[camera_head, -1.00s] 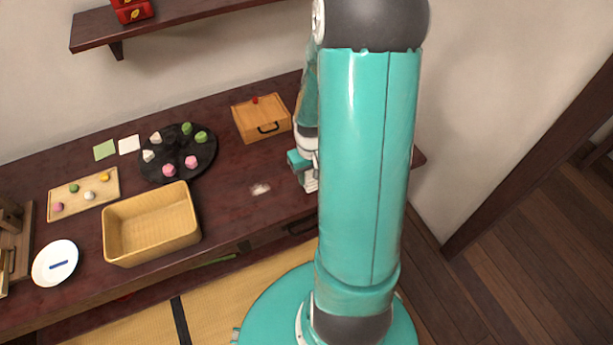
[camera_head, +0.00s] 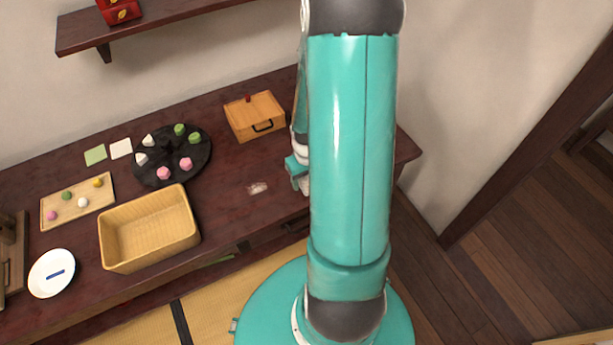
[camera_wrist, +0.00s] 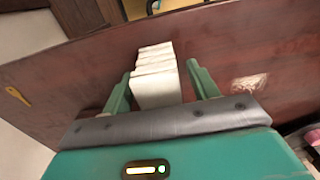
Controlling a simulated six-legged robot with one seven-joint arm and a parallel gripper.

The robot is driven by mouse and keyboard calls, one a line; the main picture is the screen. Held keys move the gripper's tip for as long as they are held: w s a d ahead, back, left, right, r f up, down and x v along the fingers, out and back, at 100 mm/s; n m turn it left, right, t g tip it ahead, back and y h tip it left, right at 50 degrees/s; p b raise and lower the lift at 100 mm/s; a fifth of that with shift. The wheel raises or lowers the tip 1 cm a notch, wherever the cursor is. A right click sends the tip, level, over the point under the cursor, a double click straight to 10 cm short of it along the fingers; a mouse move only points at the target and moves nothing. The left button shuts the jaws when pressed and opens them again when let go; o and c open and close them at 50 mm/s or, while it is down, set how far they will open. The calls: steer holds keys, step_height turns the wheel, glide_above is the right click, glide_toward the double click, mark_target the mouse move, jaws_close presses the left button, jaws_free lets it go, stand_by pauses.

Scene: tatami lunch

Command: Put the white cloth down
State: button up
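The white cloth (camera_wrist: 156,82) is a folded, ridged block in the wrist view. It lies between the two green fingers of my gripper (camera_wrist: 160,70). The left finger is close against its side, and a narrow strip of tabletop shows between it and the right finger. The fingers stand apart around it. In the head view my gripper (camera_head: 297,170) is low over the right part of the dark table (camera_head: 225,215), partly behind my arm. A pale piece shows below it, but I cannot tell whether it is the cloth.
A pale smudge (camera_head: 258,188) is on the table left of my gripper. A wooden box (camera_head: 254,115) with a red knob stands behind. A black round tray (camera_head: 200,152) with sweets, an empty woven basket (camera_head: 150,228) and a white plate (camera_head: 40,285) are further left.

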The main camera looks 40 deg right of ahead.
steer(key=shift+r, duration=0.1)
step_height(320, 180, up, 12)
steer(key=w+a+r+n+t+h, duration=0.1)
steer(key=w+a+r+t, duration=0.1)
steer(key=a+r, duration=0.95)
steer(key=s+a+r+n+t, duration=0.1)
steer(key=s+a+r, duration=0.2)
steer(key=a+r, duration=0.2)
steer(key=s+a+r+n+t+y, duration=0.1)
steer(key=s+a+r+t, duration=0.1)
steer(key=a+r, duration=0.3)
steer(key=shift+s+a+t, duration=0.3)
steer(key=shift+s+a, duration=0.4)
steer(key=shift+s, duration=0.05)
steer(key=shift+d+r, duration=0.1)
steer(key=shift+d, duration=0.05)
